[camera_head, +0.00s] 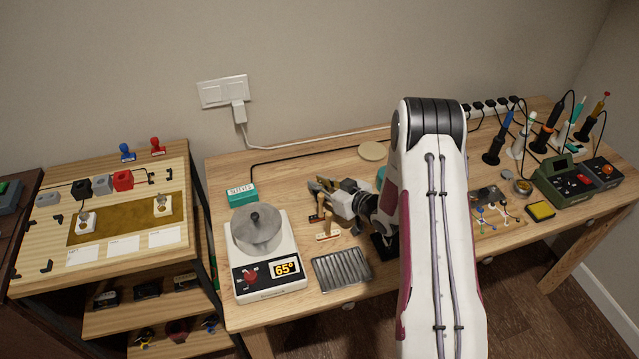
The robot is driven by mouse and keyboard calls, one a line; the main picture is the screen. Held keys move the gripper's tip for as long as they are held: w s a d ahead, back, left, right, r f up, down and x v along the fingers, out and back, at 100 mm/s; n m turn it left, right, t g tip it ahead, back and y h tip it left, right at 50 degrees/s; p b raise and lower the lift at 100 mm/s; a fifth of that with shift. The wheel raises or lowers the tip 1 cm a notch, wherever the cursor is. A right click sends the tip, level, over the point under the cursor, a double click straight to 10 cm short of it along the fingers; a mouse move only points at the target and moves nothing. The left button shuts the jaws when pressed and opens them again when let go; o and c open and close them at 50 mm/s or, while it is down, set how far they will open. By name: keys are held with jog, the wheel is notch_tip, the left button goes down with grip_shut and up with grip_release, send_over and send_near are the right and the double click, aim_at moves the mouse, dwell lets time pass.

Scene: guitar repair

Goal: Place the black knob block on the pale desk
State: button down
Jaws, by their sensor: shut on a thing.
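My gripper (320,186) reaches left from my arm over the middle of the wooden workbench (300,160). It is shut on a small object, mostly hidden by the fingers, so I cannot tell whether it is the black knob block. A black block (82,188) sits on the pale board-topped desk (50,232) at the left, between a grey block (47,199) and another grey block (102,184). A red block (122,180) is to their right. My gripper is well to the right of that desk.
A ribbed metal tray (341,269) lies in front. Soldering tools and a green device (570,182) crowd the right. My arm hides part of the bench.

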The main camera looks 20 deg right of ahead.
jog(key=c, duration=2)
grip_release()
jog(key=shift+s+f, duration=0.1)
jog(key=shift+f, duration=0.35)
jog(key=shift+o, duration=0.2)
jog(key=shift+r, duration=0.25)
jog(key=shift+r, duration=0.2)
jog(key=shift+s+d+r, duration=0.1)
jog(key=shift+r, duration=0.15)
jog(key=shift+v, duration=3.55)
jog(key=shift+r, duration=0.2)
